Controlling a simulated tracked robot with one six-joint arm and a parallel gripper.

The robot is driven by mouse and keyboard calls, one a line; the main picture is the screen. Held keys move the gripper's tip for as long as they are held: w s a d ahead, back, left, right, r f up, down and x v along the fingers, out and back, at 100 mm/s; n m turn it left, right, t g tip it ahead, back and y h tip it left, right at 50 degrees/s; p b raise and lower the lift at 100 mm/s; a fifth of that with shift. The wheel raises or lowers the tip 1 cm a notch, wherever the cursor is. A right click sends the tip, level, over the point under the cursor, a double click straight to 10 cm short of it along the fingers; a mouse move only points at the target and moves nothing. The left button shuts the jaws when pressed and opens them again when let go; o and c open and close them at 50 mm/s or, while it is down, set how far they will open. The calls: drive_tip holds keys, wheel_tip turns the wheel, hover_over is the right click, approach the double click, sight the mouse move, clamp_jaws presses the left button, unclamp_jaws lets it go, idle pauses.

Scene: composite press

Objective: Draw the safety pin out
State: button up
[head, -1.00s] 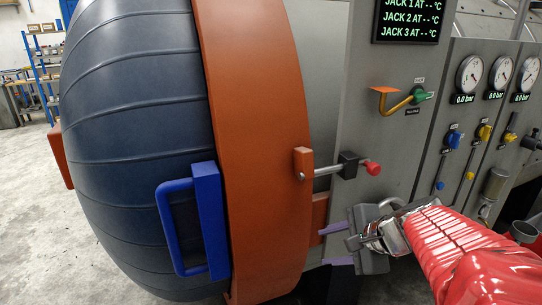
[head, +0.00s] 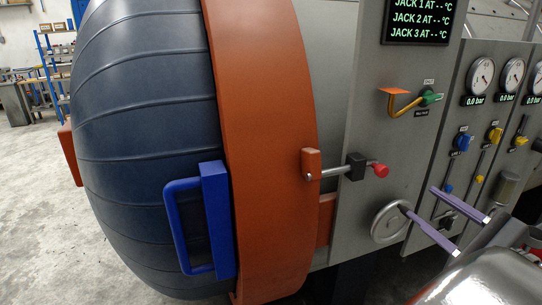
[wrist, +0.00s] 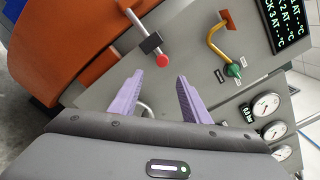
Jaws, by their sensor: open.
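The safety pin is a steel rod with a red knob (head: 380,170). It runs through a black block (head: 356,166) on the grey panel to an orange lug (head: 311,164) on the door's ring. The knob also shows in the wrist view (wrist: 163,61), just beyond the gap between my fingertips. My gripper (head: 417,198) is open and empty, with two purple fingers pointing up and left, to the lower right of the knob. In the wrist view my gripper (wrist: 159,77) has its fingers apart on either side below the knob; they appear clear of it.
A grey handwheel (head: 390,222) sits below the pin, close behind my fingers. A yellow lever with a green knob (head: 432,96) is above right. Gauges (head: 482,75) and valves line the right panel. The blue door handle (head: 190,222) is at left.

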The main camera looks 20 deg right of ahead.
sight(384, 173)
drive_tip(key=shift+s+d+r, duration=0.15)
idle(0.3)
drive_tip(key=shift+w+a, duration=0.15)
drive_tip(key=shift+w, duration=3.3)
drive_tip(key=shift+w+a, duration=0.1)
drive_tip(key=shift+w, duration=3.35)
drive_tip(key=shift+c, duration=0.5)
clamp_jaws()
